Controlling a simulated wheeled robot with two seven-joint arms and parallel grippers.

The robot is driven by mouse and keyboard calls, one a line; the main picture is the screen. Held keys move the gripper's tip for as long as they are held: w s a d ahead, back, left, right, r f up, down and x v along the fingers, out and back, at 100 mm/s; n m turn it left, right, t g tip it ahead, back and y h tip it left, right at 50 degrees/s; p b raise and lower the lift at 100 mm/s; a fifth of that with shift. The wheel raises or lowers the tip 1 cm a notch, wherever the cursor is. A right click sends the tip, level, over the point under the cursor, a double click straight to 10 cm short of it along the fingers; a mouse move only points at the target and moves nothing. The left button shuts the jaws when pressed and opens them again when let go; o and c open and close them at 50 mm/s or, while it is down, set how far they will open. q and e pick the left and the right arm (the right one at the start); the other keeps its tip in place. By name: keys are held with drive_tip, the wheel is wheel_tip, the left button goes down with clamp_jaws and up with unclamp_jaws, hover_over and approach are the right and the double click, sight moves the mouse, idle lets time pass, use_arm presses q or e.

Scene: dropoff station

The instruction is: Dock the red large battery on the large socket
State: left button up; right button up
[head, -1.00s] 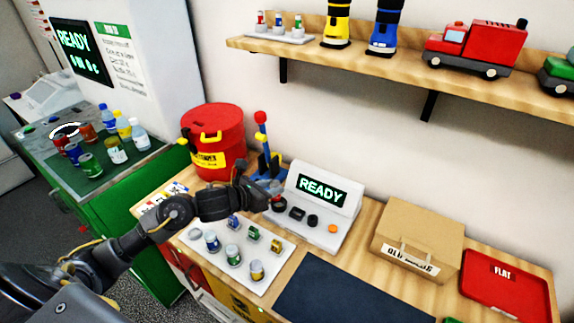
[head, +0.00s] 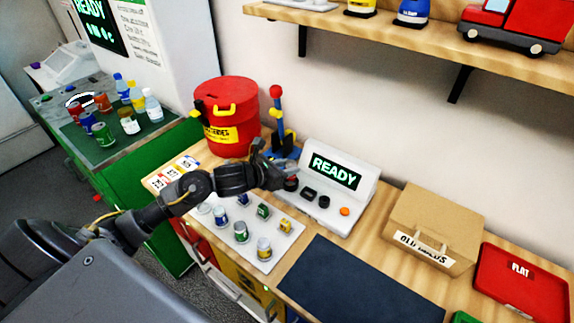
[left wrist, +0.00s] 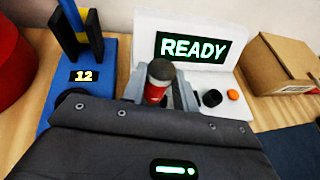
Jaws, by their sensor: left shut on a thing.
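The red large battery (left wrist: 157,82) stands between the fingers of my left gripper (left wrist: 160,92) in the left wrist view, its grey top and red side showing. In the head view the left gripper (head: 280,178) is at the left end of the white charger station (head: 352,215), with the red battery (head: 291,183) at its fingertips. The gripper is shut on the battery. The battery is over or in the leftmost socket place; its lower end is hidden, so I cannot tell if it is seated. Two smaller black sockets (head: 316,198) are to its right. My right gripper is not in view.
A white tray (head: 262,263) with several batteries lies in front of the station. A blue stand (head: 284,152) and red bin (head: 228,115) are behind left. A dark mat (head: 350,290), cardboard box (head: 435,225) and red tray (head: 520,280) lie to the right.

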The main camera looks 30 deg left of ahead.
use_arm(q)
drive_tip(key=shift+f+b, duration=0.6)
drive_tip(key=shift+f, duration=0.65)
drive_tip(key=shift+s+b, duration=0.1)
drive_tip(key=shift+b, duration=0.45)
idle(0.5)
drive_tip(key=shift+f+b, duration=0.55)
drive_tip(key=shift+b, duration=0.15)
drive_tip(key=o, duration=0.6)
drive_tip(key=shift+o, duration=0.9)
